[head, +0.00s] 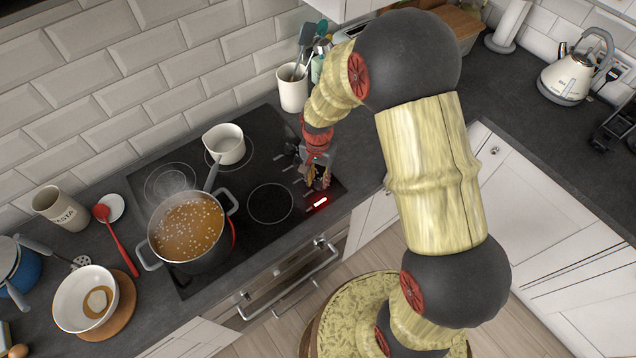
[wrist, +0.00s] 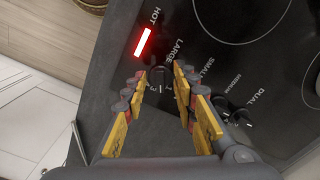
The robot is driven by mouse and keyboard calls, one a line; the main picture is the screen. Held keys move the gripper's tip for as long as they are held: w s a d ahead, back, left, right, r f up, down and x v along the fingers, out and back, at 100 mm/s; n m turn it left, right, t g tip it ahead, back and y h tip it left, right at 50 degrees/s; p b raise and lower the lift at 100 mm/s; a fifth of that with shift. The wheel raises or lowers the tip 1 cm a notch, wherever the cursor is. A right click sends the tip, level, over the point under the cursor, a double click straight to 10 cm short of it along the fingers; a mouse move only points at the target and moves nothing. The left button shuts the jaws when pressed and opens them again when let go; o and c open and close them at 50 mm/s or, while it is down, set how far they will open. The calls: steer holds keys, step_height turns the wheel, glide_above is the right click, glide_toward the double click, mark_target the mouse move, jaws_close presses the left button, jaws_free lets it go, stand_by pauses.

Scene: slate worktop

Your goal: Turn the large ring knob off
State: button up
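The large ring knob (wrist: 160,79) is a dark knob beside the LARGE label in the wrist view. My gripper (wrist: 161,73) is open, with one yellow-padded finger on each side of this knob. Gaps show between the fingers and the knob; I cannot tell how far it is turned. In the head view my gripper (head: 319,182) is over the right end of the black hob (head: 270,160) and hides the knob. The HOT light (wrist: 143,42) is lit red; it also shows in the head view (head: 319,203).
The medium knob (wrist: 221,104) and dual knob (wrist: 243,118) are right of my fingers. A steel pot (head: 190,262) of bubbling brown liquid stands on the front-left ring, with a red glow at its edge. A white saucepan (head: 224,144) stands behind. The front-right ring (head: 270,203) is bare.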

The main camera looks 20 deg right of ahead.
mark_target(320, 184)
steer(key=shift+f, duration=1.4)
steer(key=shift+c, duration=0.8)
jaws_close()
